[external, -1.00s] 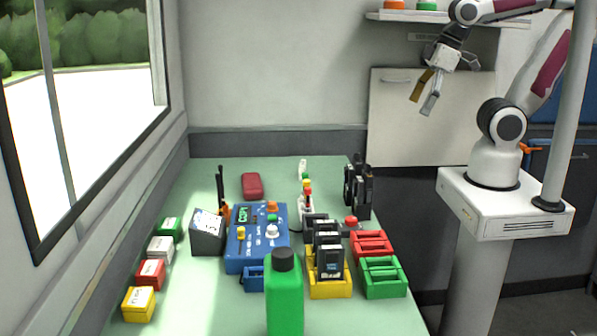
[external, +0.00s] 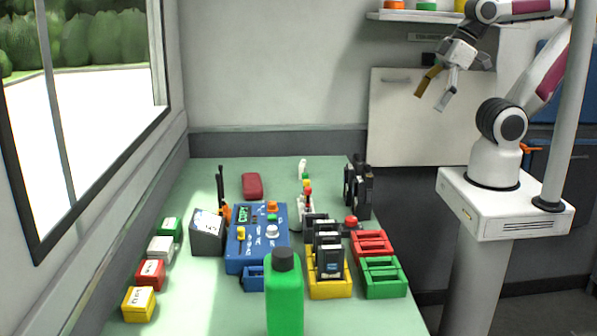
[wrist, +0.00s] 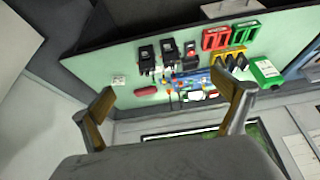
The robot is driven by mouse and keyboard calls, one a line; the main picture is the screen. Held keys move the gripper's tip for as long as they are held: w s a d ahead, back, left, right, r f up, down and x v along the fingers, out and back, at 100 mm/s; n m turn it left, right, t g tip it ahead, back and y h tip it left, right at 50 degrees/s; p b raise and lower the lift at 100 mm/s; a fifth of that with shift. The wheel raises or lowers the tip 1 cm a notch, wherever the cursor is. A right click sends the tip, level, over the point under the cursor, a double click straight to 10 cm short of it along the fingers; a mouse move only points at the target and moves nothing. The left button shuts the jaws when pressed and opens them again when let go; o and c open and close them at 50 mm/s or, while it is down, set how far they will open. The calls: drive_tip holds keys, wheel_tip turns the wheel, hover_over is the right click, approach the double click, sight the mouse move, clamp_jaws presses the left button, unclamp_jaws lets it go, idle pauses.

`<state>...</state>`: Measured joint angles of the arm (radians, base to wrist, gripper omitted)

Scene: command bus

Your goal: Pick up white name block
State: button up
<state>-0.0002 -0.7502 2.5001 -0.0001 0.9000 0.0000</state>
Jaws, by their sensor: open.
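The white name block (external: 161,248) sits on the left side of the green table, in a row between the green name block (external: 171,227) and the red name block (external: 150,273). A yellow name block (external: 139,303) is at the near end of that row. In the wrist view the name blocks cannot be made out clearly. My gripper (external: 431,96) is open and empty, high up to the right of the table, far from the white block. Its two fingers also show in the wrist view (wrist: 170,105), with the table beyond them.
A blue console (external: 257,240), a dark screen (external: 208,232) and a green bottle (external: 284,295) stand mid-table. Yellow (external: 331,288), red (external: 372,243) and green (external: 384,277) racks are at right. Black radios (external: 358,188) stand at the back. A window (external: 85,90) borders the left.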

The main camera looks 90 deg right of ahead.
drive_tip(key=c, duration=1)
drive_tip(key=w+d+f+t+h, duration=0.1)
drive_tip(key=w+d+f, duration=0.2)
drive_tip(key=w+d, duration=0.3)
drive_tip(key=w+d+f+t+h, duration=0.1)
drive_tip(key=w+d+f, duration=0.25)
drive_tip(key=w, duration=0.45)
drive_tip(key=w+d+f+t+h, duration=0.1)
drive_tip(key=w+d+f, duration=0.2)
drive_tip(key=w+d, duration=0.3)
drive_tip(key=w+d+f+t, duration=0.1)
drive_tip(key=d+f, duration=0.1)
drive_tip(key=f, duration=0.3)
drive_tip(key=w+d+f+m+t, duration=0.1)
drive_tip(key=d+f, duration=0.2)
drive_tip(key=f, duration=0.2)
drive_tip(key=w+d+f+t, duration=0.2)
drive_tip(key=f, duration=0.2)
drive_tip(key=shift+w+d+f+m, duration=0.1)
drive_tip(key=shift+d+f+m, duration=0.3)
drive_tip(key=shift+s+d+f+m+t, duration=0.3)
drive_tip(key=shift+s+f+t, duration=0.1)
drive_tip(key=shift+f, duration=0.25)
